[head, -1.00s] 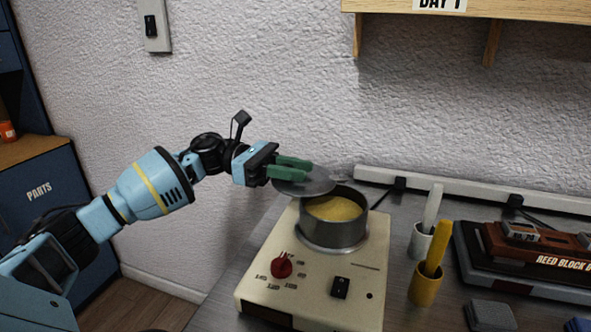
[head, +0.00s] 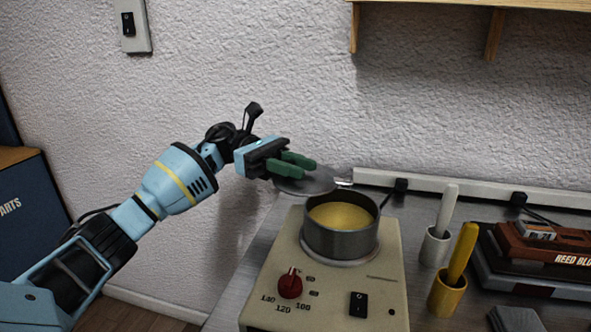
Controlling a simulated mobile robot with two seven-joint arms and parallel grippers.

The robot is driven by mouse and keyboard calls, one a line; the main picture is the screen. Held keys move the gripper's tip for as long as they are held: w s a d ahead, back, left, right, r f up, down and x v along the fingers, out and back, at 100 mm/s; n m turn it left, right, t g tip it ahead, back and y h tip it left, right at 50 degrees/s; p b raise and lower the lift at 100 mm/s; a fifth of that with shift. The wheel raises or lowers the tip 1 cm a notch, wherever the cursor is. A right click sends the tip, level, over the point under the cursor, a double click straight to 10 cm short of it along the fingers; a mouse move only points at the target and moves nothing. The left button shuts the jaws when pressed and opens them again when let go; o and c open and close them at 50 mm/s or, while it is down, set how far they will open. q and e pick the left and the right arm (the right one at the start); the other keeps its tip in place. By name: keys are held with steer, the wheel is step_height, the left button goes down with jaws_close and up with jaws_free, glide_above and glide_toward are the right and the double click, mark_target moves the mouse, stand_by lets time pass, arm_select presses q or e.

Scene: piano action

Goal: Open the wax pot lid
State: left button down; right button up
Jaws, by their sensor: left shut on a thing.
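The wax pot (head: 342,241) is a dark metal pot set into a cream heater base (head: 345,283). Yellow wax shows inside it. The round grey lid (head: 308,184) is off the opening, up behind and to the left of the pot's rim. My left gripper (head: 298,163), with green fingers, is at the lid's near left side and shut on it. Where exactly the fingers grip is hidden. My right gripper does not show.
The heater base has a red dial (head: 290,284) and a black switch (head: 358,304). To the right stand a white-handled tool (head: 446,210) and a yellow-handled tool (head: 461,254) in cups. A reed block box (head: 545,248) lies farther right. A grey rail runs along the wall.

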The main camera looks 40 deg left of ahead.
arm_select(q)
steer(key=shift+w+a+m+g, duration=0.15)
steer(key=shift+w+m+g, duration=0.2)
steer(key=shift+g, duration=0.25)
steer(key=shift+m, duration=0.25)
steer(key=c, duration=1.2)
jaws_free()
steer(key=shift+c, duration=0.2)
steer(key=a+b, duration=0.1)
steer(key=a, duration=0.5)
steer(key=shift+s+a+b, duration=0.1)
steer(key=shift+a+b, duration=0.2)
steer(key=shift+a, duration=0.65)
